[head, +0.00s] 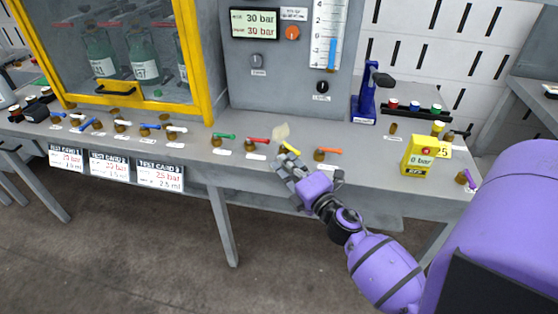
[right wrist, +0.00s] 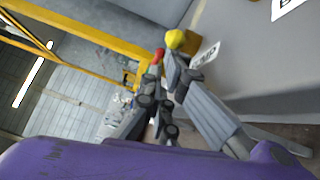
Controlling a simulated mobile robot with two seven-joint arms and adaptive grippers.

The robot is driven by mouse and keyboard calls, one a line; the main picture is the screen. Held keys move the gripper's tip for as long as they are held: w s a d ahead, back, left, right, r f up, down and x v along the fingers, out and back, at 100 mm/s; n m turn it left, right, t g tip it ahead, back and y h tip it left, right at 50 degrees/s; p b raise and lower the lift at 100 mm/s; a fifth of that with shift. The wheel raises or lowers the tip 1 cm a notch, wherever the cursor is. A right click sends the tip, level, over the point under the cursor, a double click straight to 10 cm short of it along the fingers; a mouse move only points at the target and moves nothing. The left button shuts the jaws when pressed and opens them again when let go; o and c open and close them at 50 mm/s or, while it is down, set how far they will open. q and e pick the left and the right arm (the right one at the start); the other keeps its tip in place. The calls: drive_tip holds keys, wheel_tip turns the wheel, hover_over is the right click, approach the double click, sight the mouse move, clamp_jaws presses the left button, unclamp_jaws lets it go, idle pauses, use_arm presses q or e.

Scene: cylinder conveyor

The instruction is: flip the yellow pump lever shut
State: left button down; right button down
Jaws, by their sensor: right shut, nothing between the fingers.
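The yellow lever (head: 291,150) is on a brass valve at the front of the grey bench, between the red lever (head: 258,140) and the orange lever (head: 330,151). My right gripper (head: 284,165) is shut and empty, just in front of the yellow lever and partly hiding its valve body. In the right wrist view a yellow tip (right wrist: 175,39) shows right beside the fingertips of my gripper (right wrist: 165,75); I cannot tell whether they touch. A red tip (right wrist: 157,56) shows beyond it. My left gripper is not in view.
A yellow-framed cabinet (head: 208,70) with bottles stands at the left. A green lever (head: 223,136) and several others line the bench edge. A yellow gauge box (head: 419,157) and a blue hand pump (head: 367,95) stand at the right. Test cards (head: 160,174) hang on the front.

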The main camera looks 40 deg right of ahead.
drive_tip(key=shift+s+d+n+y, duration=0.3)
drive_tip(key=shift+d+n+y, duration=0.2)
drive_tip(key=shift+y, duration=0.1)
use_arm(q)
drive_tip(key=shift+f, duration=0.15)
use_arm(e)
drive_tip(key=shift+s+d, duration=0.2)
drive_tip(key=shift+d, duration=0.5)
drive_tip(key=shift+s, duration=0.15)
